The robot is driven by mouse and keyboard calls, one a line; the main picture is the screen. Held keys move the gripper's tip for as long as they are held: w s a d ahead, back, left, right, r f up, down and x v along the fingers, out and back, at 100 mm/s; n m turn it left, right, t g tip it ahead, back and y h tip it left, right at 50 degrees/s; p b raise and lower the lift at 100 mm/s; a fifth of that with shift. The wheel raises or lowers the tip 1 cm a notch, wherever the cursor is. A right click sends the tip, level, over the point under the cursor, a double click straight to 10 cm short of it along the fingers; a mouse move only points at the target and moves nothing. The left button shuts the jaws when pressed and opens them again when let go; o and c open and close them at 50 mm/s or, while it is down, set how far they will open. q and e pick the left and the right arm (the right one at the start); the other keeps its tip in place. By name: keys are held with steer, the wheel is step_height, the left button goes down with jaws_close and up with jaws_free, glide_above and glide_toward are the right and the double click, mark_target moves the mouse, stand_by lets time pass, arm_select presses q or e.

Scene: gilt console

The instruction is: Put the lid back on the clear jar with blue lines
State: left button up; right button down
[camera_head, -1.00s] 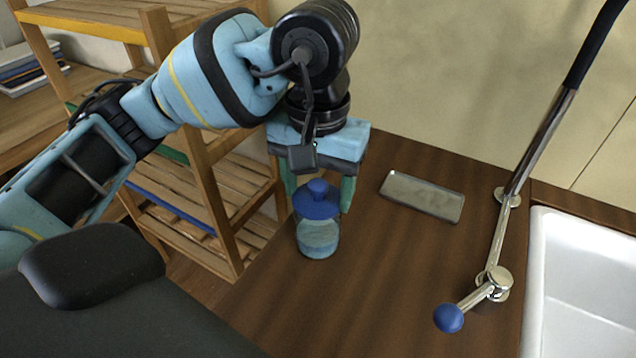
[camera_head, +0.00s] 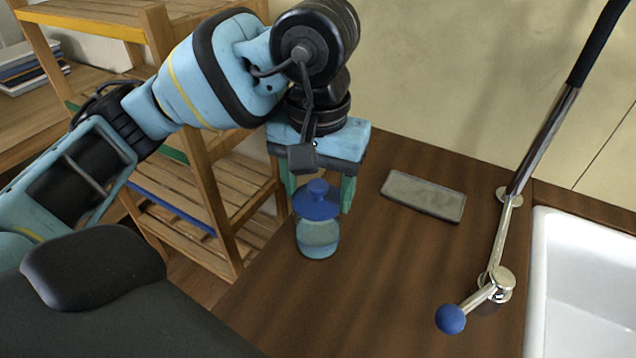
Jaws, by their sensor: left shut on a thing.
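The clear jar (camera_head: 318,241) looks pale blue and stands upright on the brown counter, near its left edge. Blue lines on it are too small to make out. The blue lid (camera_head: 316,207), with a round knob on top, is level over the jar's mouth. I cannot tell whether it rests on the rim or hangs just above it. My left gripper (camera_head: 319,192) points down from above, with its teal fingers on either side of the lid, shut on it. The lid hides the jar's mouth. My right gripper is not in view.
A grey rectangular tray (camera_head: 424,196) lies on the counter (camera_head: 400,275) right of the jar. A tap with a blue-knobbed lever (camera_head: 450,318) and a white sink (camera_head: 585,285) are at the right. A wooden shelf (camera_head: 222,200) stands at the left. The counter's middle is clear.

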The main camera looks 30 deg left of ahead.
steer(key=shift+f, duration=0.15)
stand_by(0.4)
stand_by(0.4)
arm_select(q)
steer(key=o, duration=1.3)
steer(key=shift+r, duration=0.1)
steer(key=shift+r+p, duration=1.85)
steer(key=shift+r, duration=1.6)
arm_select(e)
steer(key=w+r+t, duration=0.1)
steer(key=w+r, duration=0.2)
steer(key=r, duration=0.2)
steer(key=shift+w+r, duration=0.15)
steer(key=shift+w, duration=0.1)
arm_select(q)
steer(key=shift+f, duration=0.1)
jaws_close()
